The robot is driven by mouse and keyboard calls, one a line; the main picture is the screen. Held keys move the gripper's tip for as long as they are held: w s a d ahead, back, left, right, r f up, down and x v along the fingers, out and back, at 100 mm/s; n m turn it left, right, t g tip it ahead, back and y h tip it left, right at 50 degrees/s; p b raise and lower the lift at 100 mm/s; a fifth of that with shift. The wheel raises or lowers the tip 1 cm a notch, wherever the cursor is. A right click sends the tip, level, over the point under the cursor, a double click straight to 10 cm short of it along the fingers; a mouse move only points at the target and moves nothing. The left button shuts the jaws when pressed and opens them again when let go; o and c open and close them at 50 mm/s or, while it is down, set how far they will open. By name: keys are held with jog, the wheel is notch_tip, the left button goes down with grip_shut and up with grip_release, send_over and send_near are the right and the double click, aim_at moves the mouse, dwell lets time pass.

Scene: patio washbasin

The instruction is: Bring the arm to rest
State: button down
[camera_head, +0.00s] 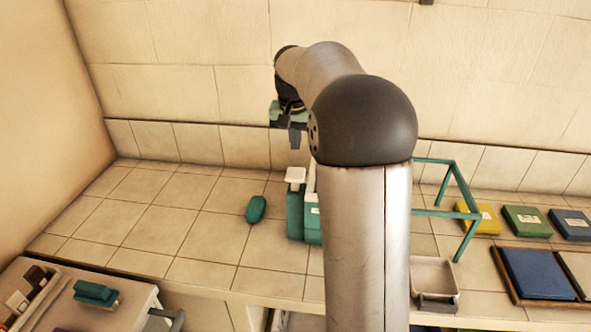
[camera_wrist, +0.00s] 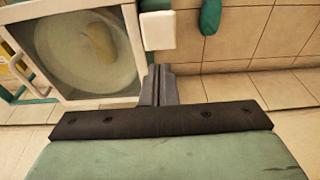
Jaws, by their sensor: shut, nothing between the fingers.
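My gripper (camera_head: 295,139) hangs pointing down in the head view, above the back of the tiled counter (camera_head: 160,218). In the wrist view my gripper (camera_wrist: 161,70) shows with its two dark fingers together and nothing between them. It is apart from the counter and the objects on it. My arm rises through the middle of the head view and hides part of the counter behind it.
A teal frame (camera_head: 468,200), coloured boxes (camera_head: 527,221) and a grey tray (camera_head: 433,278) are right. The left counter is mostly clear.

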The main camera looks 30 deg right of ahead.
jog(key=s+a+f+n, duration=0.2)
jog(key=s+a, duration=0.3)
jog(key=s, duration=0.5)
jog(key=s+a+f+n+b, duration=0.1)
jog(key=s+a+f, duration=0.4)
jog(key=s, duration=0.6)
jog(key=s+a+f+n+y, duration=0.1)
jog(key=s+a+f+n, duration=0.2)
jog(key=s+a, duration=0.3)
jog(key=s+f, duration=0.1)
jog(key=s, duration=0.3)
jog(key=shift+s+a+n+g, duration=0.25)
jog(key=shift+s+n+g, duration=0.05)
jog(key=shift+s+g, duration=0.1)
jog(key=shift+f, duration=0.1)
dwell(1.9)
